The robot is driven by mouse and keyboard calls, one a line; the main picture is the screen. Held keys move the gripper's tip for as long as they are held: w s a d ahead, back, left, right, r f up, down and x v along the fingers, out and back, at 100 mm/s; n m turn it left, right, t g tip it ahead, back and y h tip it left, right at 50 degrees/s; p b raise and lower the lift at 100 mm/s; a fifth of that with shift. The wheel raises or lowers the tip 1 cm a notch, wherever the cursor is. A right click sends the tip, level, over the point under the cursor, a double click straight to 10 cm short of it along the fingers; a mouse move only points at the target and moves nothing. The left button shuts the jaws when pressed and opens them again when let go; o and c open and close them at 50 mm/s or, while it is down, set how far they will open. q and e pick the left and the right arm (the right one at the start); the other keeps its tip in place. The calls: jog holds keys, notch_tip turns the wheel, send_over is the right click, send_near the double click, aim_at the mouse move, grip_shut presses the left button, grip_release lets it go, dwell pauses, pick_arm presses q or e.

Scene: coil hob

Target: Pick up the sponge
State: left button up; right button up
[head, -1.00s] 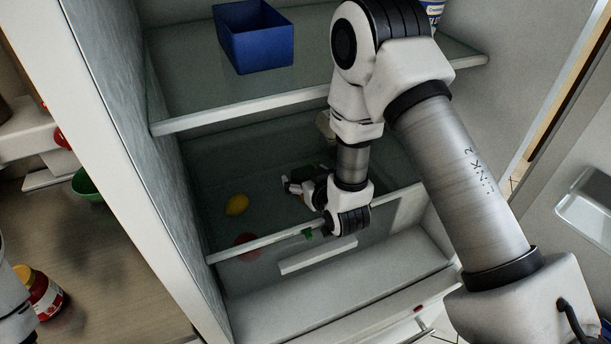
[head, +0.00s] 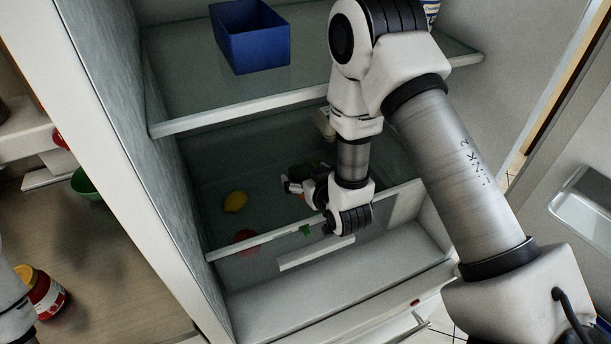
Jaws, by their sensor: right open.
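I cannot clearly make out a sponge in the head view. My right gripper (head: 296,187) is inside the open fridge, low over the glass shelf below the upper one. Its fingers point left and are open, and I see nothing held between them. A dark green shape behind the gripper is partly hidden by it, and I cannot tell what it is. A small green piece (head: 306,229) shows at the shelf's front edge, just below the gripper. My left gripper is not in view.
A lemon (head: 235,202) and a red round item (head: 246,238) lie left of my gripper. A blue bin (head: 252,42) stands on the upper shelf (head: 240,108). The fridge's left wall (head: 150,200) bounds the space. A green bowl (head: 86,184) and a red jar (head: 45,296) are outside, left.

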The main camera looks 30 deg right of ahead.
jog(key=shift+w+f, duration=0.1)
jog(key=shift+w, duration=0.15)
jog(key=c, duration=0.9)
jog(key=shift+o, duration=0.2)
